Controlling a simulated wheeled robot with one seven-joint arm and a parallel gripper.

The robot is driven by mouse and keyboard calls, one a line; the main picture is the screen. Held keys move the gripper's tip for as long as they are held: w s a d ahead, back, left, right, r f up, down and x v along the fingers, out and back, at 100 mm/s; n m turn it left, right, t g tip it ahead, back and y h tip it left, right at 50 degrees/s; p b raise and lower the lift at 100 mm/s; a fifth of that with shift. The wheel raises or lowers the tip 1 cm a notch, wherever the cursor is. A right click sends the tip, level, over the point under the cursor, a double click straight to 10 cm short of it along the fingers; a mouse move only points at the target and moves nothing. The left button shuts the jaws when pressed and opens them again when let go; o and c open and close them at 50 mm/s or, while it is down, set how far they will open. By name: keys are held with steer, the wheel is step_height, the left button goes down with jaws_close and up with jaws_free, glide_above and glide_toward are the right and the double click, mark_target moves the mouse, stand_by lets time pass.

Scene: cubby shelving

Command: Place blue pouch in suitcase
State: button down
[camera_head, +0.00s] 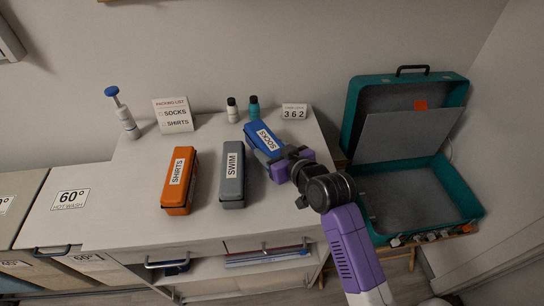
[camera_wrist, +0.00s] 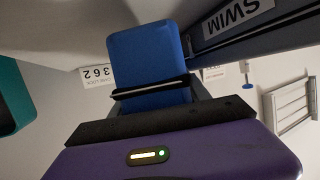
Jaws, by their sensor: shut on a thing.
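The blue pouch (camera_head: 262,137), labelled SOCKS, is at the right side of the white counter top. My gripper (camera_head: 284,163) is shut on its near end; the jaws partly hide it. In the wrist view the blue pouch (camera_wrist: 147,62) sits between the jaws (camera_wrist: 150,95). I cannot tell whether it rests on the counter or is slightly lifted. The teal suitcase (camera_head: 466,188) stands open to the right of the counter on a low wooden stand, its lid raised against the wall. Its grey interior looks empty in the visible part; my arm hides its near left corner.
An orange SHIRTS pouch (camera_head: 178,190) and a grey SWIM pouch (camera_head: 232,185) lie left of my gripper. Behind are two small bottles (camera_head: 232,110), a 362 sign (camera_head: 294,112), a packing list card (camera_head: 173,116) and a pump bottle (camera_head: 124,118). Small items line the suitcase's front edge.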

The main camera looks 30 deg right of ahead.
steer(key=shift+f, duration=1.4)
steer(key=shift+f, duration=0.15)
steer(key=c, duration=0.5)
jaws_free()
steer(key=shift+s, duration=0.15)
steer(key=b+v, duration=0.1)
steer(key=v, duration=1)
steer(key=shift+s+d+r, duration=0.1)
steer(key=shift+s+r, duration=0.2)
steer(key=shift+r, duration=0.05)
